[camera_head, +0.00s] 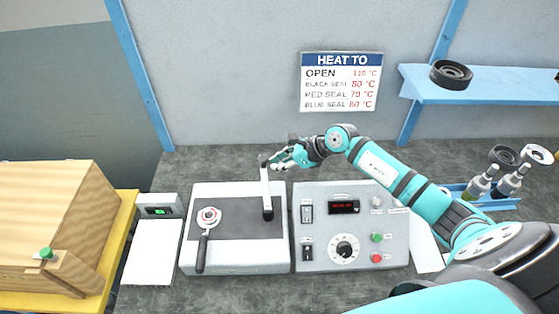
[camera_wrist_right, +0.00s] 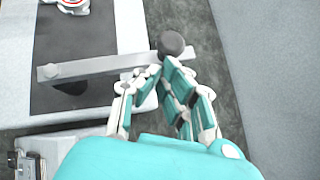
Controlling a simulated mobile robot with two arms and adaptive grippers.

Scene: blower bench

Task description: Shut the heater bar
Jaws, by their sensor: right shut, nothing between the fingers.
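The heater bar (camera_head: 266,192) is a light grey flat arm on the dark top of the sealing unit (camera_head: 190,257). In the head view it points toward the back wall, with a dark round knob at its far end. In the right wrist view the bar (camera_wrist_right: 105,65) runs across the picture to the dark knob (camera_wrist_right: 171,43). My right gripper (camera_head: 277,161) is shut and empty, right beside the knob end; its fingertips (camera_wrist_right: 160,72) overlap the bar near the knob. I cannot tell whether they touch it. My left gripper is not in view.
A control box (camera_head: 322,258) with a red display, knob and buttons stands right of the unit. A black-handled lever (camera_head: 203,243) sits on the unit's left. A wooden box (camera_head: 50,215) is far left; bottles (camera_head: 478,184) and a blue shelf (camera_head: 500,85) are right.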

